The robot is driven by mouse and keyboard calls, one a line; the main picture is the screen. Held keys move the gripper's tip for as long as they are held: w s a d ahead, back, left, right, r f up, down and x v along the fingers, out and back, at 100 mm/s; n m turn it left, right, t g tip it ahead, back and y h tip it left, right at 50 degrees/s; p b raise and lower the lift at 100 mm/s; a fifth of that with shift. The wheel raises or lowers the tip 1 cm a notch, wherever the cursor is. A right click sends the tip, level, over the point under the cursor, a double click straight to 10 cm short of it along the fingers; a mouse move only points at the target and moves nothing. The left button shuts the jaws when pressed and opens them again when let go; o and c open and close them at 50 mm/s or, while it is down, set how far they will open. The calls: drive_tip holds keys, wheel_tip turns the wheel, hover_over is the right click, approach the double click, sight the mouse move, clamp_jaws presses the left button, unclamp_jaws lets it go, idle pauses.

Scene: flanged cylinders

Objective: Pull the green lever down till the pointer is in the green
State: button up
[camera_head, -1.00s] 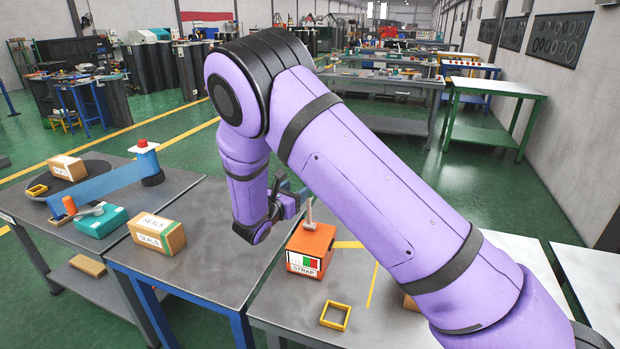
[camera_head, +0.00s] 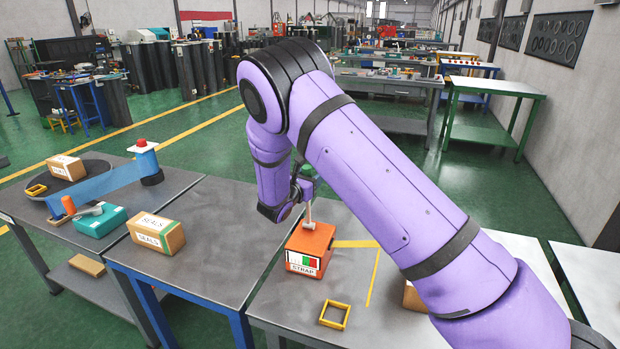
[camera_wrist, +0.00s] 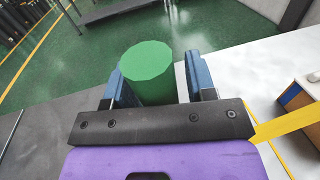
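The orange STRAP box (camera_head: 311,240) stands on the grey bench in the head view. Its front dial (camera_head: 302,262) has white, red and green areas; the pointer is too small to read. A pale lever shaft (camera_head: 308,212) rises from the top of the box. My gripper (camera_head: 306,188) is at the top of this shaft, partly hidden by my arm. In the wrist view the green lever end (camera_wrist: 150,75) is a thick cylinder between the two blue fingers of my gripper (camera_wrist: 158,85). The fingers are apart, with a narrow gap on the right side.
A yellow square frame (camera_head: 335,314) lies in front of the STRAP box. A brown carton (camera_head: 413,298) is partly hidden by my arm. A SEALS carton (camera_head: 156,233) and a teal box (camera_head: 100,220) stand to the left. Yellow tape (camera_head: 373,279) marks the bench right of the box.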

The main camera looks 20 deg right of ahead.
clamp_jaws()
drive_tip(key=shift+s+a+f+m+t+h, duration=0.15)
drive_tip(key=shift+s+a+t+h, duration=0.35)
drive_tip(key=shift+s+a, duration=0.35)
drive_tip(key=shift+s+a+f+m+t+h, duration=0.15)
drive_tip(key=shift+s+a+t+h, duration=0.35)
drive_tip(key=shift+s, duration=0.5)
drive_tip(key=shift+o, duration=1.2)
unclamp_jaws()
drive_tip(key=v, duration=1)
drive_tip(key=shift+s+a, duration=0.25)
drive_tip(key=shift+a, duration=0.1)
drive_tip(key=shift+a+f, duration=0.1)
